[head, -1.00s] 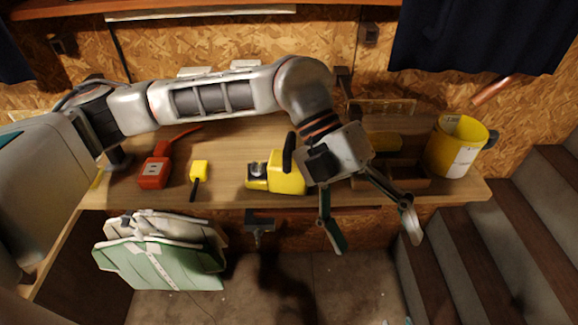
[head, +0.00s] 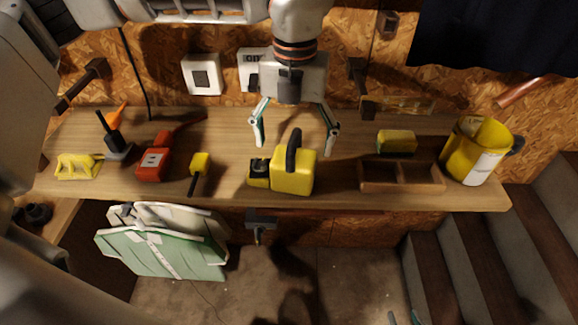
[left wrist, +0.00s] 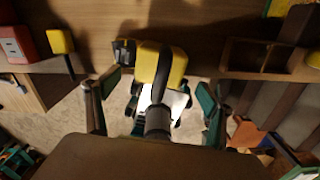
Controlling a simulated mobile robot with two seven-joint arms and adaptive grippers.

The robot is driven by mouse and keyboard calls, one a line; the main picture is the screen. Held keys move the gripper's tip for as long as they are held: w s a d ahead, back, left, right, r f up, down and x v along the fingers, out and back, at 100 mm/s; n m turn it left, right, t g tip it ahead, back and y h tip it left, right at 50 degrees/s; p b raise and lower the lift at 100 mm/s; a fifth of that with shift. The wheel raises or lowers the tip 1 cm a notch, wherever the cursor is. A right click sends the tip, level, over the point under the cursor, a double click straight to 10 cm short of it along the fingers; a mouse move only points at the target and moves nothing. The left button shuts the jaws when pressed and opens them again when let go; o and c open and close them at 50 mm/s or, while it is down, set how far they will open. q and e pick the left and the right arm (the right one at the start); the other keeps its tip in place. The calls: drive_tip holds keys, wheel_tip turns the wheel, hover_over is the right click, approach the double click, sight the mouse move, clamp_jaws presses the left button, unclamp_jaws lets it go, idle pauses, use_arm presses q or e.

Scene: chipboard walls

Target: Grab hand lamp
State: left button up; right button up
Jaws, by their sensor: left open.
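The hand lamp (head: 293,171), a yellow block with a black top handle and a smaller dark-fronted part on its left, stands on the wooden workbench near its front edge. My left gripper (head: 295,143) is open above and behind it, its fingers spread wide to either side of the handle. In the left wrist view the lamp (left wrist: 149,62) lies between the two open fingers (left wrist: 160,88), and nothing is gripped. Of my right gripper (head: 403,318), only small teal tips show at the bottom edge of the head view; its opening is unclear.
Left on the bench (head: 225,194) are a yellow-black tool (head: 200,163), a red device (head: 153,163), an orange-black item (head: 113,140) and a yellow tool (head: 76,167). Right are a wooden tray (head: 402,187), a yellow block (head: 396,141) and a yellow bucket (head: 466,155). A clamp (head: 259,222) hangs in front.

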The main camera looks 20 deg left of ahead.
sight(281, 160)
use_arm(q)
drive_tip(key=f, duration=0.5)
drive_tip(key=shift+w+f, duration=0.1)
drive_tip(key=shift+w, duration=0.15)
drive_tip(key=c, duration=1.5)
drive_tip(key=shift+o, duration=0.2)
